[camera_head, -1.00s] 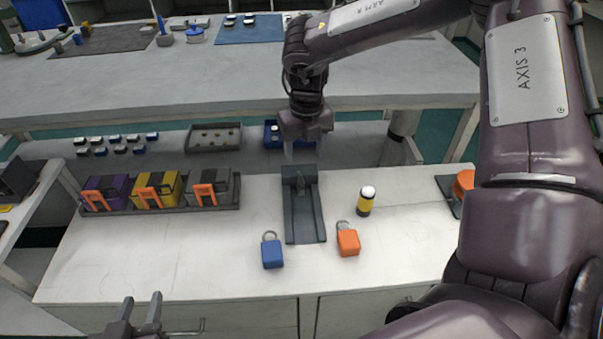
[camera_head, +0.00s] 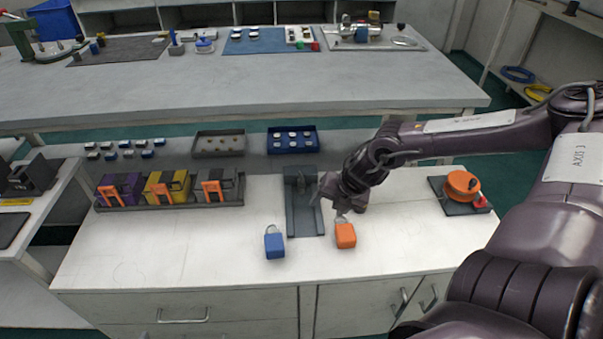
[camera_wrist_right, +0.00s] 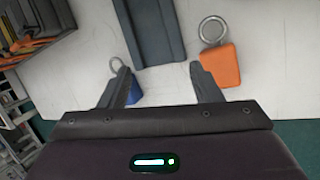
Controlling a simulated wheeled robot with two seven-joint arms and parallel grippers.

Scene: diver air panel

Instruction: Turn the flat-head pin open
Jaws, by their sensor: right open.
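I cannot clearly make out a flat-head pin. A dark grey bracket (camera_head: 305,215) stands on the white cabinet top, with a small grey upright part (camera_head: 301,184) near its back. My right gripper (camera_head: 328,203) is over the bracket's right edge, pointing down and left, open and empty. In the right wrist view its two fingers (camera_wrist_right: 160,75) are spread, with the bracket (camera_wrist_right: 152,38) beyond them. A blue padlock (camera_head: 274,245) and an orange padlock (camera_head: 346,236) sit in front of the bracket. My left gripper is out of view.
A tray (camera_head: 150,204) with purple, yellow and grey boxes stands left. An orange round knob (camera_head: 462,184) on a dark plate (camera_head: 450,202) is at right. A blue tray (camera_head: 293,150) lies behind, under the long bench (camera_head: 240,95). The front left cabinet top is clear.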

